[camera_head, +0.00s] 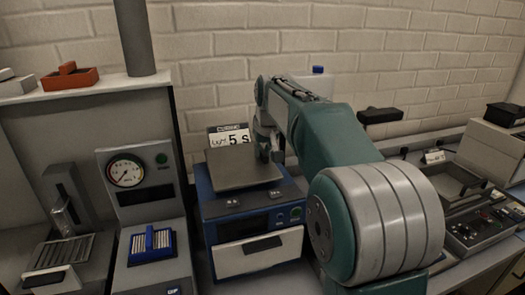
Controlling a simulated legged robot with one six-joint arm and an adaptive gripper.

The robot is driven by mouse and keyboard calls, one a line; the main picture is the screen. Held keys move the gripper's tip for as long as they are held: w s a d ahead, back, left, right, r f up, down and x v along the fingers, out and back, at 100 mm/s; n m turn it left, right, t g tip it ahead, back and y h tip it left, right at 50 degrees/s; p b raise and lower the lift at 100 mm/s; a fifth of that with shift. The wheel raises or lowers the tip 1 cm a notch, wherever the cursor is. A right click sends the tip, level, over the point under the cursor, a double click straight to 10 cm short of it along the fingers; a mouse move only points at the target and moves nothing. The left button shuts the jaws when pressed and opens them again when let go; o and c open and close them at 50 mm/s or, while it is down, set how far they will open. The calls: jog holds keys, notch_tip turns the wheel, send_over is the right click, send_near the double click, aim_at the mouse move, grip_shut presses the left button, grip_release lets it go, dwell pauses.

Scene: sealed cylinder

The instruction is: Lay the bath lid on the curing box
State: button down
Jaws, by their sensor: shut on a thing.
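A flat grey-brown square plate, which I take to be the bath lid (237,171), is over the top of a blue box with a pale front panel, which looks like the curing box (259,252). My gripper (268,153) is at the plate's right side, shut on the lid; the fingers are small and partly hidden by my arm. The plate looks roughly level. I cannot tell whether it touches the box top or hangs just above it. My green and grey arm hides the area right of the box.
A pressure gauge unit (126,172) with a blue-handled rack (151,243) stands left of the box. A sign (229,136) is behind the plate. A red-orange tray (69,77) sits on a left shelf. Open equipment (475,225) fills the right bench.

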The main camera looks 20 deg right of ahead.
jog(key=shift+f, duration=0.15)
jog(key=c, duration=0.6)
grip_release()
jog(key=shift+c, duration=0.2)
jog(key=v, duration=1.1)
jog(key=s+a+f, duration=0.2)
jog(key=s, duration=0.5)
jog(key=s+a+f, duration=0.2)
jog(key=s, duration=0.6)
jog(key=s+a+f+t, duration=0.1)
jog(key=s+f, duration=1.2)
jog(key=s, duration=0.1)
jog(key=shift+s+a+f, duration=0.25)
jog(key=shift+s+a, duration=0.1)
jog(key=shift+a, duration=0.05)
